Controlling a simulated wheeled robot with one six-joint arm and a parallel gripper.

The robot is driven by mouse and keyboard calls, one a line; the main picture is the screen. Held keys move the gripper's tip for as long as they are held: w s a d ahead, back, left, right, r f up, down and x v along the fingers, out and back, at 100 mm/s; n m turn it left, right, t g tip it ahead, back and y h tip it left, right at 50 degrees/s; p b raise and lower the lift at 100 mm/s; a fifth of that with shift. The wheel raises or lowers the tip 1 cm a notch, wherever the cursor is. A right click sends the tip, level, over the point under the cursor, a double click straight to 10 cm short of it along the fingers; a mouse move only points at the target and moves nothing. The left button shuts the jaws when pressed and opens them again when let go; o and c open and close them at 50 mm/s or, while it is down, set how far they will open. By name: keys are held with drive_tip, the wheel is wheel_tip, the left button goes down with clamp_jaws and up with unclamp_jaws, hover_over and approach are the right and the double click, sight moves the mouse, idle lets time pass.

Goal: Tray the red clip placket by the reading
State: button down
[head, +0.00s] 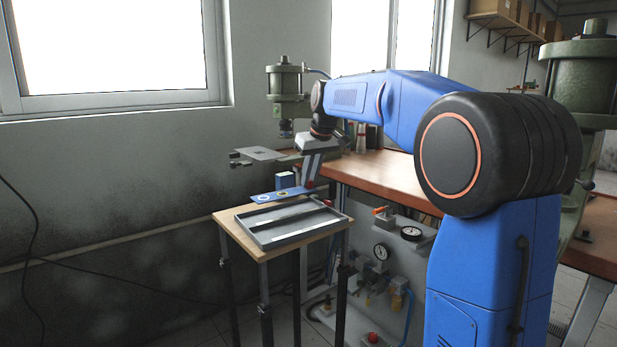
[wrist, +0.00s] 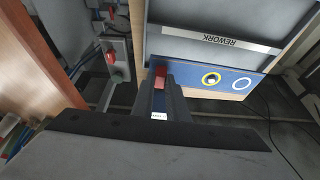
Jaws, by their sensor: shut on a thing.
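My gripper (head: 309,184) is shut on the red clip of a flat blue placket (head: 270,197). The placket bears a yellow ring and a white ring, and its red clip (wrist: 160,76) shows between the fingers in the wrist view. The placket is held level by the back edge of a small wooden stand. A grey tray (head: 262,246) lies on this stand, with a bar across it. In the wrist view the bar reads REWORK (wrist: 228,42). Two round gauges, one upright (head: 381,252) and one tilted up (head: 411,233), have dials too small to read.
A green press (head: 285,82) with a grey plate (head: 262,154) stands behind my gripper. A wooden bench (head: 390,178) runs to the right, with a larger green press (head: 582,85). The tray's visible floor looks clear.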

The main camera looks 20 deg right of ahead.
sight(311, 190)
drive_tip(key=shift+f, duration=2.55)
drive_tip(key=shift+f, duration=0.4)
drive_tip(key=c, duration=1.7)
unclamp_jaws()
drive_tip(key=shift+o, duration=0.2)
drive_tip(key=v, duration=1.7)
drive_tip(key=s+a+f, duration=0.1)
drive_tip(key=s+f, duration=0.3)
drive_tip(key=s, duration=0.3)
drive_tip(key=s+a+f+m, duration=0.1)
drive_tip(key=s+f, duration=0.3)
drive_tip(key=s, duration=0.3)
drive_tip(key=s+a+f, duration=0.1)
drive_tip(key=s+f, duration=0.3)
drive_tip(key=s, duration=0.3)
drive_tip(key=s+f+m+h, duration=0.1)
drive_tip(key=s+f, duration=1.6)
drive_tip(key=f, duration=0.1)
drive_tip(key=shift+s+a+f+m+t, duration=0.3)
drive_tip(key=shift+s+a+f, duration=0.05)
drive_tip(key=shift+s+a, duration=0.05)
